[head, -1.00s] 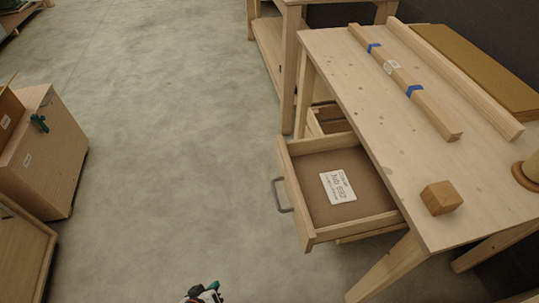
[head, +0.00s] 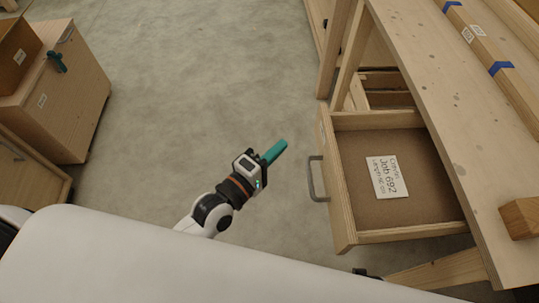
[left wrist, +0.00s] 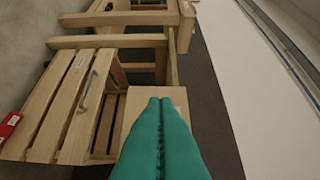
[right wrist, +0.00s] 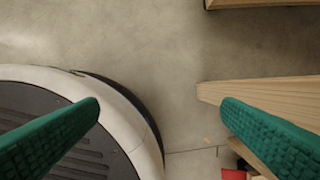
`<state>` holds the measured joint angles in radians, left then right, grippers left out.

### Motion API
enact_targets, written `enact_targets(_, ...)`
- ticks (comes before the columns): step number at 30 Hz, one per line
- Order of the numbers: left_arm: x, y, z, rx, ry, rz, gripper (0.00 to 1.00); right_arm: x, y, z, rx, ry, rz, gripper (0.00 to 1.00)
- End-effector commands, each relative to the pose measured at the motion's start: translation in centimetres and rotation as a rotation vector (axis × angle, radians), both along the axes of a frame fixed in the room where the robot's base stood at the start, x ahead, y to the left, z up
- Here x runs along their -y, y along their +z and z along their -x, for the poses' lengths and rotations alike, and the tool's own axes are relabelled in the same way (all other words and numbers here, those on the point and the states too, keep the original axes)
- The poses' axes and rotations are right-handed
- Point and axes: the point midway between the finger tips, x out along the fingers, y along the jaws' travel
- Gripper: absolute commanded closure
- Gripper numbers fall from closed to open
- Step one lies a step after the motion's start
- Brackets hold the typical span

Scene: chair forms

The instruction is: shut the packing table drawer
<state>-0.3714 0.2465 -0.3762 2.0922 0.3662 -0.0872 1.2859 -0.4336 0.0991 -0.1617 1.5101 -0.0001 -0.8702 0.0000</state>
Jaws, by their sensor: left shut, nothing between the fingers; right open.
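The packing table (head: 462,120) stands at the right of the head view. Its drawer (head: 340,185) is pulled well out towards the left, with a grey bar handle (head: 316,179) on its front. A white "Job 692" card (head: 388,177) lies on the drawer's floor. My left gripper (head: 276,152) is shut and empty, left of the handle and apart from it. Its green fingers (left wrist: 160,105) also fill the middle of the left wrist view. My right gripper (right wrist: 160,108) is open in the right wrist view, with only floor and part of my base between its fingers.
A wooden block (head: 520,217) and a blue-banded plank bundle (head: 480,45) lie on the tabletop. A wooden cabinet (head: 65,95) stands at the left. The floor (head: 205,90) between is clear. A wooden beam (right wrist: 260,92) lies near my right gripper's finger.

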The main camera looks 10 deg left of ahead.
Motion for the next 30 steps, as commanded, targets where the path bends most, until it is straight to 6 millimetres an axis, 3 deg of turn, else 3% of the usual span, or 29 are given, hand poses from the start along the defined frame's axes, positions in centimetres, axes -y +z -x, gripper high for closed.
enact_targets(7,2.6,0.0,-4.7,0.002,0.000,0.001,1.00,-0.1,1.1,-0.7,0.008,-0.002,-0.001,0.12)
enact_targets(15,5.6,-0.1,-5.3,-0.001,0.000,0.000,1.00,-0.2,1.8,-0.9,0.007,-0.003,-0.001,0.12)
enact_targets(30,5.9,-0.1,-5.6,0.000,0.000,-0.002,1.00,-0.2,2.2,-1.1,0.014,-0.003,-0.002,0.12)
